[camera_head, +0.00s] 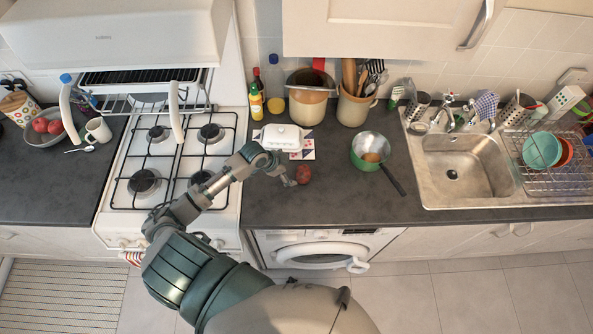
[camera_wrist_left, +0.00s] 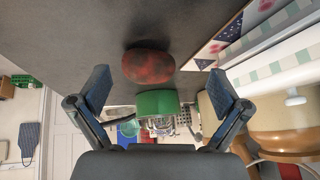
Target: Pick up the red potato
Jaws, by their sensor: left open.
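The red potato (camera_head: 303,174) lies on the dark counter between the stove and the green pan. It is small, round and reddish brown, and it also shows in the left wrist view (camera_wrist_left: 148,65), ahead of the fingers. My left gripper (camera_head: 291,182) is just to the left of the potato in the head view, low over the counter. In the left wrist view its two fingers (camera_wrist_left: 158,98) are spread wide with nothing between them, and the potato lies beyond their tips. My right gripper is not in view.
A green pan (camera_head: 368,150) with something brown inside stands right of the potato. A white butter dish (camera_head: 282,137) on a patterned mat (camera_head: 307,153) is behind it. The stove (camera_head: 165,165) is at the left, the sink (camera_head: 460,165) at the right. The counter's front strip is clear.

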